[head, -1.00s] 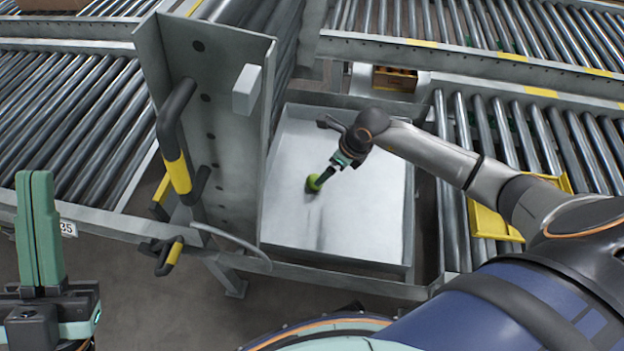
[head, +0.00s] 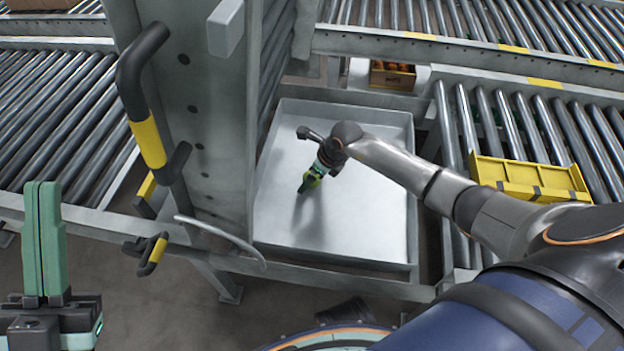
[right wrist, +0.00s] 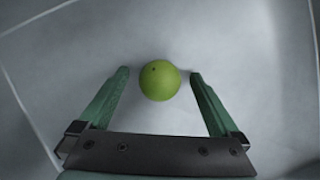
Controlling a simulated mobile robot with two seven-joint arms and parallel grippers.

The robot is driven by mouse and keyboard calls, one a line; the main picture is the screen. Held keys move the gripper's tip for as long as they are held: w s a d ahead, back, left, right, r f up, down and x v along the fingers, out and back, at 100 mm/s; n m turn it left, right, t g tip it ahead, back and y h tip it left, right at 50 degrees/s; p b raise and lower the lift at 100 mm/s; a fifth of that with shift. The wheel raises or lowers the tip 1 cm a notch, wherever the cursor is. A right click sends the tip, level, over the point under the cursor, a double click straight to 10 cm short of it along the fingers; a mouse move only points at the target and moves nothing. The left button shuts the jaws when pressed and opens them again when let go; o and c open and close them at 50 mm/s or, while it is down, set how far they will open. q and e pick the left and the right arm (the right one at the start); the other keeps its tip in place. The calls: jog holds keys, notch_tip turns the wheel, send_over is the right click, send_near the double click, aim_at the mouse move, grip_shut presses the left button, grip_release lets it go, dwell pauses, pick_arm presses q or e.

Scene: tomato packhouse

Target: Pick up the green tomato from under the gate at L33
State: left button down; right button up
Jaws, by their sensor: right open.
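The green tomato (right wrist: 160,80) lies on a bare grey metal tray (head: 345,235), below and beside the raised gate (head: 215,110). In the right wrist view it sits between the tips of my open right gripper (right wrist: 159,73), with a gap on each side. In the head view the right gripper (head: 312,178) points down at the tomato and hides part of it. My left gripper (head: 42,185) stands upright at the lower left, its fingers together and empty. No L33 label can be read.
The gate's black-and-yellow handle (head: 148,130) stands left of the tray. Roller conveyors flank it on the left (head: 60,120) and right (head: 540,125). A box (head: 392,76) of orange-red produce is behind.

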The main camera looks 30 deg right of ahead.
jog(key=c, duration=1)
